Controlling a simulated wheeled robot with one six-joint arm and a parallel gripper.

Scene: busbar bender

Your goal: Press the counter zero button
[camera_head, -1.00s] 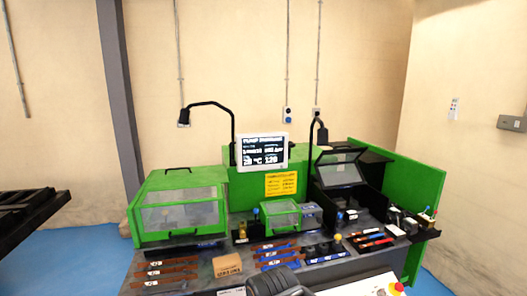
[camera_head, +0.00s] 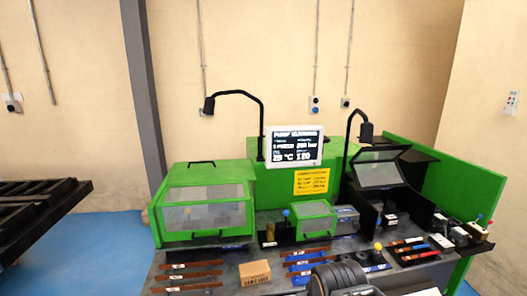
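The busbar bender is a green and dark grey bench. A monitor (camera_head: 294,147) with white text stands at its back centre. A small green clear-windowed cover (camera_head: 315,218) sits in the middle of the bench, with a grey unit (camera_head: 346,219) beside it. I cannot make out which part is the counter zero button; the labels are too small to read. A dark rounded part of my arm shows at the bottom edge, in front of the bench. My gripper's fingers are not in view.
A large green guarded box (camera_head: 203,205) stands at the left and an open black box (camera_head: 382,180) at the right. Flat bars, a cardboard box (camera_head: 255,273) and coloured-handled tools (camera_head: 412,247) lie on the front. A black rack (camera_head: 38,217) stands far left; blue floor (camera_head: 105,240) between is clear.

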